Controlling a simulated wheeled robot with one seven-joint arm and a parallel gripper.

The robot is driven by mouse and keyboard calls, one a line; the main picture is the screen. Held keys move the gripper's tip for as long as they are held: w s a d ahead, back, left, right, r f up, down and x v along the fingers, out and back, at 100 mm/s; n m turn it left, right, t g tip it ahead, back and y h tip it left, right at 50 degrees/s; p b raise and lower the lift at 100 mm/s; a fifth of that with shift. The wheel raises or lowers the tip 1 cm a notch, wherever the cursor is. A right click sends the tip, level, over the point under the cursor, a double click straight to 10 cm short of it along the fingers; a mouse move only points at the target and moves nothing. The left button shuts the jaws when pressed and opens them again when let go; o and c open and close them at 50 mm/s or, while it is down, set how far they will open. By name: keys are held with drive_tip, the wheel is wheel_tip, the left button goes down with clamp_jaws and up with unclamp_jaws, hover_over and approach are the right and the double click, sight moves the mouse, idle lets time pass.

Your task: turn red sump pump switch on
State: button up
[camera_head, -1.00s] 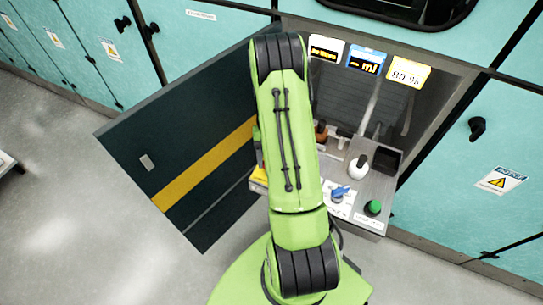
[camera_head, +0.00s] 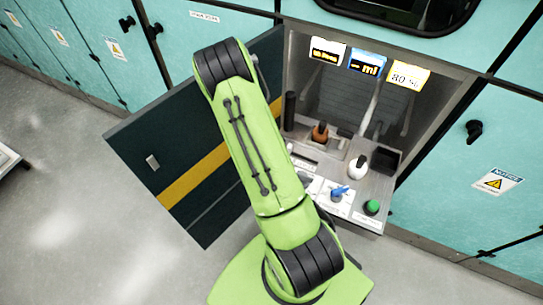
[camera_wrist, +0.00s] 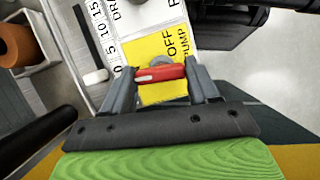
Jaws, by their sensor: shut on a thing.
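The red sump pump switch (camera_wrist: 160,74) shows in the wrist view as a red handle on a yellow label plate (camera_wrist: 157,49). The word "OFF" and part of "PUMP" can be read on the plate. My gripper (camera_wrist: 159,76) has one finger at each end of the handle and is shut on it. The handle lies across the picture, nearly level. In the head view my green arm hides the switch and my gripper.
The open dark door (camera_head: 165,130) stands left, beside my arm. Three small displays hang above.

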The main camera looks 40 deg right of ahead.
drive_tip(key=shift+n, duration=0.6)
drive_tip(key=shift+n+h, duration=0.3)
drive_tip(key=o, duration=1.1)
drive_tip(key=shift+c, duration=0.2)
drive_tip(key=p+v, duration=0.2)
drive_tip(key=v, duration=0.5)
drive_tip(key=shift+r, duration=0.25)
drive_tip(key=shift+a, duration=0.1)
